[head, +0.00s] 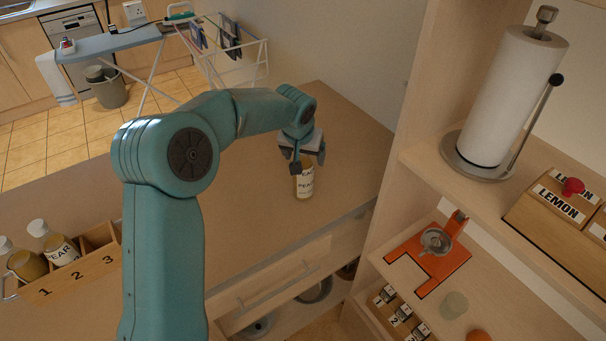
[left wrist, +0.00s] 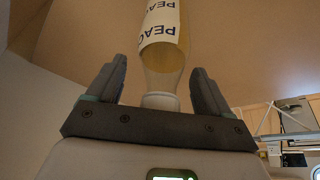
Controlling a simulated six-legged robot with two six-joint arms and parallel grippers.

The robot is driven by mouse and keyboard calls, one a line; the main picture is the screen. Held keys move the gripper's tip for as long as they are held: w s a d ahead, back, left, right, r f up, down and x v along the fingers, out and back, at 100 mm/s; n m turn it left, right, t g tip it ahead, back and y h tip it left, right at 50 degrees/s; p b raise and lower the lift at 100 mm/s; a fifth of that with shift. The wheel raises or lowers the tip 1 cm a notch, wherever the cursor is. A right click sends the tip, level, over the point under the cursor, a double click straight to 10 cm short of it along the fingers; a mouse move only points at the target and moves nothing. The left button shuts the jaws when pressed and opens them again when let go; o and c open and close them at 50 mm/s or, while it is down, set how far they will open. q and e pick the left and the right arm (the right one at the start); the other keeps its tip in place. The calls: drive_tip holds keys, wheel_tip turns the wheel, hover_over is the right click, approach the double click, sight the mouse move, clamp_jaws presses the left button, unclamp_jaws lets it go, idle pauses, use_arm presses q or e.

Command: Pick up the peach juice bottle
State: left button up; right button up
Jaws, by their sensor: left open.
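The peach juice bottle (head: 305,184) stands on the wooden counter (head: 345,160), its label facing the head camera. My left gripper (head: 308,163) is over its top, pointing down. In the left wrist view the bottle (left wrist: 162,50) has a white label reading "PEAC" and a pale cap close to the palm. The neck lies between the two open fingers of my left gripper (left wrist: 160,72), with gaps visible on both sides. In the head view the gripper hides the bottle's top. My right gripper is not in view.
A numbered wooden rack (head: 75,272) at the left holds juice bottles, one (head: 60,248) labelled PEAR. At right, shelves carry a paper towel roll (head: 505,100), a lemon-labelled box (head: 560,205) and an orange stand (head: 430,262). The counter around the bottle is clear.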

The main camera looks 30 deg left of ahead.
use_arm(q)
drive_tip(key=shift+s+r, duration=0.1)
drive_tip(key=c, duration=0.4)
clamp_jaws()
